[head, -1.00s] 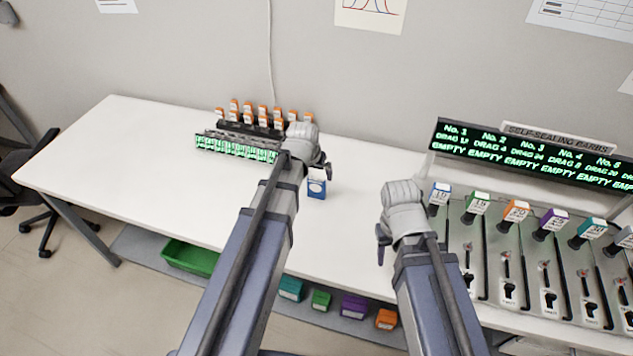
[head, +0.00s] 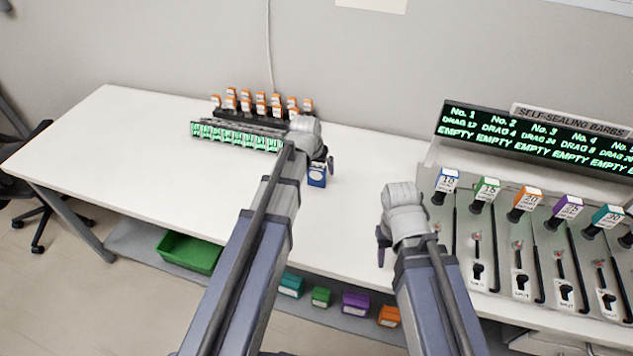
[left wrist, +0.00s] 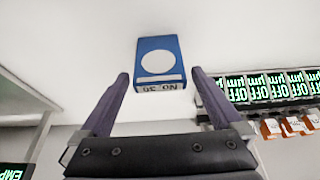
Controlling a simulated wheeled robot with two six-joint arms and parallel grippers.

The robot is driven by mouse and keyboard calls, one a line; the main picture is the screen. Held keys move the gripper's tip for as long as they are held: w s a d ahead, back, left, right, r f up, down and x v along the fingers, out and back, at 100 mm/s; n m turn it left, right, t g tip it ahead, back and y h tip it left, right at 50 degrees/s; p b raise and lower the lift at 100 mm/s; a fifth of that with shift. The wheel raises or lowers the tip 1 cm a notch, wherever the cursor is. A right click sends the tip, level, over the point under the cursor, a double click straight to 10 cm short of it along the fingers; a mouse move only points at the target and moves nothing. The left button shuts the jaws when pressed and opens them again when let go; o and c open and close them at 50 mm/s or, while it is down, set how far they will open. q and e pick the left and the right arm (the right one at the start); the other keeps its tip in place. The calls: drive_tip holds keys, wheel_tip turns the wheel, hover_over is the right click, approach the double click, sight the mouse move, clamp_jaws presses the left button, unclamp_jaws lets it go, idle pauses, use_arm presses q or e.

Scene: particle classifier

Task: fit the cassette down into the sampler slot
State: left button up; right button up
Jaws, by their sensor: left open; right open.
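The blue cassette (head: 317,176) with a white round mark stands on the white table, just below and partly covered by my left gripper (head: 325,165) in the head view. In the left wrist view the cassette (left wrist: 158,58) lies beyond and between the tips of my open left gripper (left wrist: 161,76), with clear gaps on both sides. Its label reads upside down. My right gripper (head: 383,238) is open and empty over the table's front part. I cannot tell which opening is the sampler slot.
A green-lit strip unit (head: 235,136) stands left of my left gripper, with orange-capped pieces (head: 262,104) behind it. A panel with colored-top cartridges and levers (head: 510,245) and a lit display (head: 525,135) fill the right. The table's left part is clear.

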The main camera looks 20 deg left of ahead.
use_arm(q)
drive_tip(key=shift+f, duration=0.1)
use_arm(e)
drive_tip(key=shift+f, duration=0.15)
use_arm(q)
drive_tip(key=c, duration=1.5)
wheel_tip(320, 180, up, 10)
drive_tip(key=p, duration=1)
use_arm(e)
wheel_tip(320, 180, up, 10)
